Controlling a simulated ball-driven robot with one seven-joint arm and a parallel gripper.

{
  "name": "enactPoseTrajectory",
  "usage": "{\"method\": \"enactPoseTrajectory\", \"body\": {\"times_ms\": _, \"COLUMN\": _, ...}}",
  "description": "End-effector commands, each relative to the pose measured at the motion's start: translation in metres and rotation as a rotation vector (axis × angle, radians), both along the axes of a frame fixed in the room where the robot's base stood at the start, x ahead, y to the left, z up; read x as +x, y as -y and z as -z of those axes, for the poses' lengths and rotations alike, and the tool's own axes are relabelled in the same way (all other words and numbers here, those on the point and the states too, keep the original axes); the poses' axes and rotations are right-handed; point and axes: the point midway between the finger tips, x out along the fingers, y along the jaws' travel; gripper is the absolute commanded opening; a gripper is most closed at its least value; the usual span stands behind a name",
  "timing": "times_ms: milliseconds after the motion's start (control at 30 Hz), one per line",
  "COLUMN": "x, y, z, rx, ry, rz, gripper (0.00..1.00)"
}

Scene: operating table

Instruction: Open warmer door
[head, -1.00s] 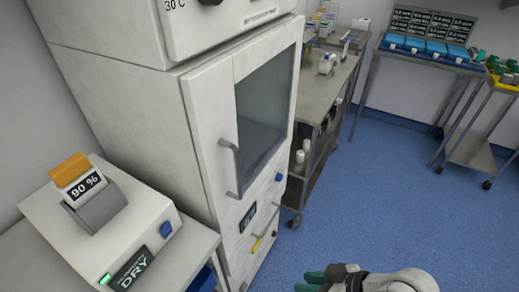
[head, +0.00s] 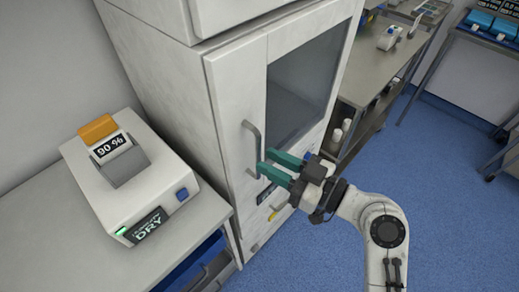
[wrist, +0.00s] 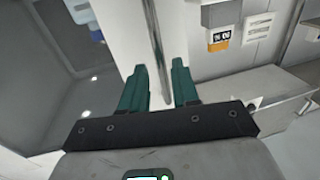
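The warmer is a tall white cabinet, and its door (head: 235,100) with a dark glass window (head: 300,95) looks closed. A grey vertical bar handle (head: 250,130) stands on the door's left part. In the wrist view the handle (wrist: 156,45) runs between my two green fingers. My gripper (head: 267,161) is open, its fingertips at the handle's lower part in the head view. In the wrist view my gripper (wrist: 159,72) shows a clear gap on both sides of the bar. I cannot tell whether the bar is fully between the fingers in depth.
A white device (head: 135,185) with a "90 %" display stands on a bench (head: 185,237) left of the cabinet. A steel cart (head: 385,75) stands to the right. The blue floor (head: 440,170) in front is free.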

Motion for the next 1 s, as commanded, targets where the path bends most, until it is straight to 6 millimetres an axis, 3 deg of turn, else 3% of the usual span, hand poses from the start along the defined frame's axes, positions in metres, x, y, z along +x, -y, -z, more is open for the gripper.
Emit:
{"method": "enactPoseTrajectory", "body": {"times_ms": 233, "x": 0.013, "y": -0.028, "z": -0.001, "rx": -0.002, "ry": -0.001, "rz": -0.002, "gripper": 0.3}}
{"method": "enactPoseTrajectory", "body": {"times_ms": 633, "x": 0.017, "y": -0.033, "z": 0.001, "rx": -0.002, "ry": -0.001, "rz": 0.001, "gripper": 0.3}}
{"method": "enactPoseTrajectory", "body": {"times_ms": 933, "x": 0.016, "y": -0.033, "z": 0.001, "rx": -0.002, "ry": -0.001, "rz": 0.0, "gripper": 0.01}}
{"method": "enactPoseTrajectory", "body": {"times_ms": 1000, "x": 0.016, "y": -0.033, "z": 0.001, "rx": -0.002, "ry": -0.001, "rz": 0.001, "gripper": 0.0}}
